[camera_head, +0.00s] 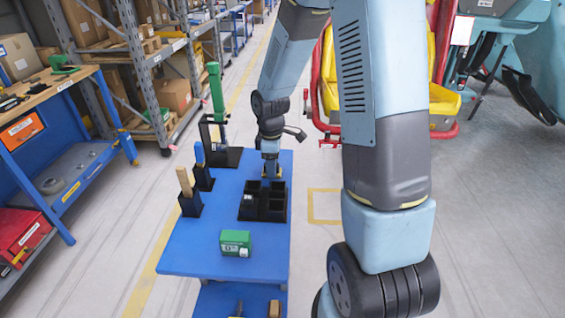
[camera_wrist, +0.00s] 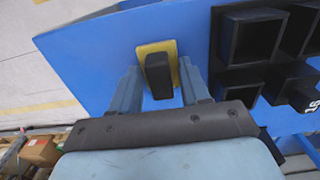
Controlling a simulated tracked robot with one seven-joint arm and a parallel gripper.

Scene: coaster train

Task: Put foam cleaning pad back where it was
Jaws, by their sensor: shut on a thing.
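The foam cleaning pad (camera_wrist: 158,72), a yellow slab with a black block on it, sits between the two fingers of my gripper (camera_wrist: 160,92) in the wrist view. My gripper is shut on it. In the head view my gripper (camera_head: 271,172) points down at the far end of the black compartment tray (camera_head: 263,214), and the pad is mostly hidden there. The wrist view shows the tray (camera_wrist: 222,52) just right of the pad, with blue tabletop behind the pad. I cannot tell the pad's height above the table.
The blue table (camera_head: 215,262) carries a green box (camera_head: 235,243) at the near end. Black holders (camera_head: 190,204) with upright brushes and a green tool (camera_head: 216,95) stand along its left side. A red and yellow coaster seat (camera_head: 445,100) is beyond on the right.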

